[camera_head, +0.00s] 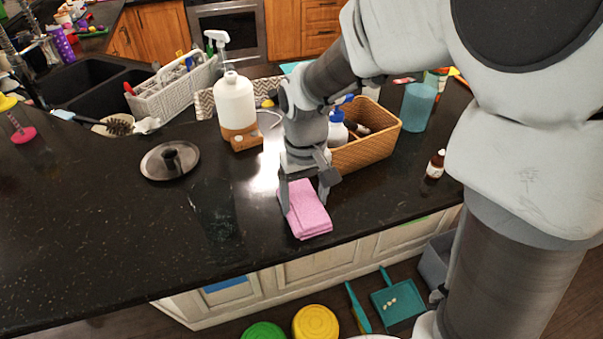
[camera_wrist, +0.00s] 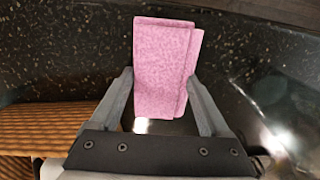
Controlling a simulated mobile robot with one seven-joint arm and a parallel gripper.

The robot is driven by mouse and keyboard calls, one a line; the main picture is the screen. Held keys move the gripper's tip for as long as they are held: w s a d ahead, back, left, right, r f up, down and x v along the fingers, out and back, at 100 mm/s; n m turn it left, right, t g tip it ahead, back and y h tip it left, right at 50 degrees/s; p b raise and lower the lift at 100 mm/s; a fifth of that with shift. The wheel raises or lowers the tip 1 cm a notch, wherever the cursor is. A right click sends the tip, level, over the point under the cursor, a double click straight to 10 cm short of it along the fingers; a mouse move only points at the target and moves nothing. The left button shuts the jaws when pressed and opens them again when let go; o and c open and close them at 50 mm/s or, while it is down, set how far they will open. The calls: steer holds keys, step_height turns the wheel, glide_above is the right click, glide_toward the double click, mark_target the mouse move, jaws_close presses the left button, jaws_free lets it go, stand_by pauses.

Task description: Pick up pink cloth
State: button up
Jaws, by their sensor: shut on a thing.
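The pink cloth (camera_head: 304,211) is a folded rectangle on the dark countertop near its front edge. In the wrist view the pink cloth (camera_wrist: 163,68) shows between and beyond my two fingers. My gripper (camera_head: 306,205) points down over the cloth, with one finger on each side of it. In the wrist view my gripper (camera_wrist: 160,90) has its fingers at the cloth's left and right sides, closed on it. The cloth appears to be at counter level; I cannot tell whether it is lifted.
A wicker basket (camera_head: 372,142) with bottles stands just behind my gripper. A white pump bottle (camera_head: 235,102) and a grey caddy (camera_head: 176,88) stand farther back. A round metal holder (camera_head: 169,161) is at left, a brown bottle (camera_head: 435,165) at right. The counter (camera_head: 110,235) is clear at front left.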

mark_target(305, 203)
step_height(305, 203, up, 10)
steer(key=o, duration=0.8)
steer(key=c, duration=0.6)
steer(key=shift+c, duration=0.2)
